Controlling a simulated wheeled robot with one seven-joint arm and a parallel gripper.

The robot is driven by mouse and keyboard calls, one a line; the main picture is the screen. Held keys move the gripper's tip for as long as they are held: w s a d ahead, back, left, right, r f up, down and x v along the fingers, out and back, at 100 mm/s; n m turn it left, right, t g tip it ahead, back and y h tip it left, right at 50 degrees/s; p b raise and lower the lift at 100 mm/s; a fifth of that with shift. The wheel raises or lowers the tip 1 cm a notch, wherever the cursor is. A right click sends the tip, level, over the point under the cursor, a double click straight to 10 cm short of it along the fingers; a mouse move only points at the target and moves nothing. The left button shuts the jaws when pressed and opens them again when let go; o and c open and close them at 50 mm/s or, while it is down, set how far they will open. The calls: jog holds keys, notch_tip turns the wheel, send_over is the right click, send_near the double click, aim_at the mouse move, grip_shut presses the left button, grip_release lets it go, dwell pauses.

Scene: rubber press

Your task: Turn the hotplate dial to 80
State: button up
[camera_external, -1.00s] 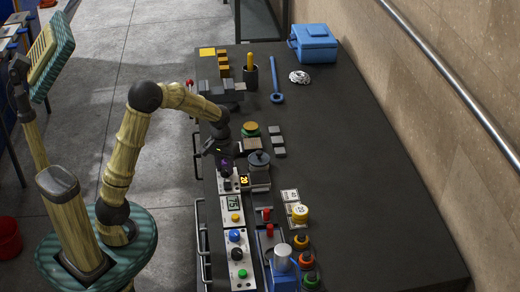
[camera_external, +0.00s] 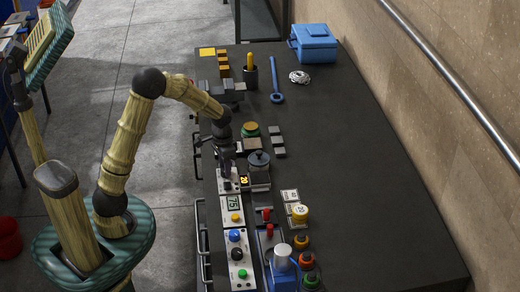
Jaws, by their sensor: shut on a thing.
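The hotplate (camera_external: 261,182) stands on the dark bench with a lidded glass jar (camera_external: 259,161) on it. A small display with lit yellow digits (camera_external: 243,181) sits at its left side; the digits are too small to read surely. My gripper (camera_external: 228,178) points down over the light control panel (camera_external: 229,190) left of this display. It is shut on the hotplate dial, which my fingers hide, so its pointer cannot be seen.
Below are a panel with a green display (camera_external: 233,203) and a panel with blue, black and green knobs (camera_external: 237,255). A blue press (camera_external: 283,265) and coloured-lid jars stand to the right. The bench's right side is mostly clear.

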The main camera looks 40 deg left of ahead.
dwell(0.3)
jog(key=o, duration=1)
jog(key=r, duration=1.1)
jog(key=a+r+p, duration=0.1)
jog(key=r, duration=0.5)
jog(key=shift+w+r, duration=0.2)
jog(key=shift+w, duration=0.05)
jog(key=s+a+f+n+t+p, duration=0.1)
jog(key=s+a+f+p, duration=0.1)
jog(key=s+a, duration=0.1)
jog(key=s+a+f+n+t+p, duration=0.1)
jog(key=s+a+f+n+p, duration=0.1)
jog(key=s, duration=0.4)
jog(key=s+a+f+n+p, duration=0.2)
jog(key=s+a+f, duration=0.1)
jog(key=s+a, duration=0.1)
jog(key=shift+s+a+f+t+y, duration=0.15)
jog(key=shift+a+f+t, duration=0.05)
jog(key=shift+a, duration=0.2)
jog(key=shift+s+a+f+t+y, duration=0.15)
jog(key=shift+a+f+t, duration=0.05)
jog(key=shift+a, duration=0.15)
